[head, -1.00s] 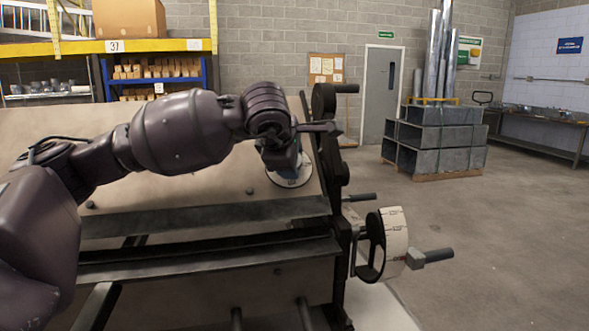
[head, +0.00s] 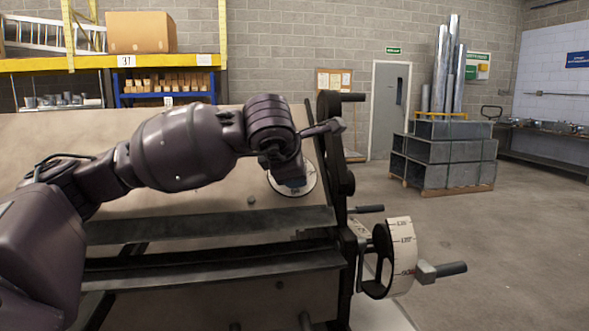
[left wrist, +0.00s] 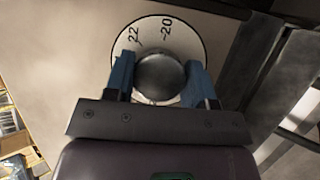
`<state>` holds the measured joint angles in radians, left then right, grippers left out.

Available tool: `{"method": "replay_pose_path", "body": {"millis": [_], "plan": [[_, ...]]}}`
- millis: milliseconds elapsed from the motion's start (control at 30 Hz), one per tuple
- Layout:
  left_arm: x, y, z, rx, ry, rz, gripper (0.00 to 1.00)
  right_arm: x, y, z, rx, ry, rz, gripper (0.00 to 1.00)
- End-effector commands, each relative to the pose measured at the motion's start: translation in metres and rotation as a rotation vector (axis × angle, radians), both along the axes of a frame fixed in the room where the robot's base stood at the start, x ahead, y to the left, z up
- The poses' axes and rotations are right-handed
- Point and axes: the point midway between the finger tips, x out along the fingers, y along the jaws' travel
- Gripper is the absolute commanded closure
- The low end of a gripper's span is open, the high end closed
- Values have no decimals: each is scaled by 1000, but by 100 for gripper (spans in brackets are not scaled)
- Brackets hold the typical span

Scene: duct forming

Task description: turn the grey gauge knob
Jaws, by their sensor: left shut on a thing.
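The grey gauge knob (left wrist: 160,77) shows in the left wrist view as a round metal knob at the centre of a white dial (left wrist: 150,35). The dial carries the marks 22 and 20 and also shows in the head view (head: 307,184) on the machine's sloped panel. My left gripper (left wrist: 160,80) has its blue fingers on both sides of the knob and is shut on it. In the head view my left gripper (head: 290,184) is partly hidden behind my wrist, and the knob is hidden there. My right gripper is not in view.
The bending machine's beige panel (head: 60,145) fills the left. A white graduated wheel (head: 401,255) with a dark handle (head: 450,269) juts out on its right side. Stacked ducts (head: 445,150) stand farther back on open floor. Shelving (head: 110,62) stands behind the machine.

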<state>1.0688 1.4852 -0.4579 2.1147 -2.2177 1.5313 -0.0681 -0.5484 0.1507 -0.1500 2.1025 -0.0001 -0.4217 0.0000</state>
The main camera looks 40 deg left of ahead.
Motion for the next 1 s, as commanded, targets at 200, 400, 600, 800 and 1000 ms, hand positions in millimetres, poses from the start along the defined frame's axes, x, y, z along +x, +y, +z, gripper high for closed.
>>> {"method": "replay_pose_path", "body": {"millis": [200,400,600,800,1000], "plan": [[0,0,2,1,-4,1,30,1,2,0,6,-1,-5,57],[0,0,1,1,-2,1,25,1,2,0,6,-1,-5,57],[-3,-1,4,1,-2,-2,25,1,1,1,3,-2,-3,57],[-24,-9,23,2,-7,-2,25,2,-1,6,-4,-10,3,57],[-52,-19,46,1,-7,-1,25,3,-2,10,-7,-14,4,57]]}}
